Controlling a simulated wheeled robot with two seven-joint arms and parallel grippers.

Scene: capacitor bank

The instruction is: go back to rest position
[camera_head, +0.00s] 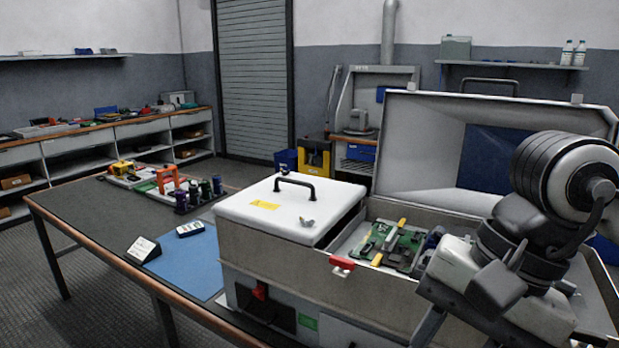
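My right arm (567,180) comes in at the right edge, over the right part of the open grey case (330,262). Its wrist and a pale block at its lower end (455,262) hang in front of the case. The fingers of my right gripper cannot be made out, so I cannot tell whether it is open, shut or holding anything. My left arm and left gripper are not in view.
The case's raised lid (420,135) stands behind my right arm. Inside are a green circuit board (395,248) and a white, handled cover (290,208). Left are a blue mat (190,262), meter (190,229), small sign (143,250) and dark cylinders (205,190). The table's left front is clear.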

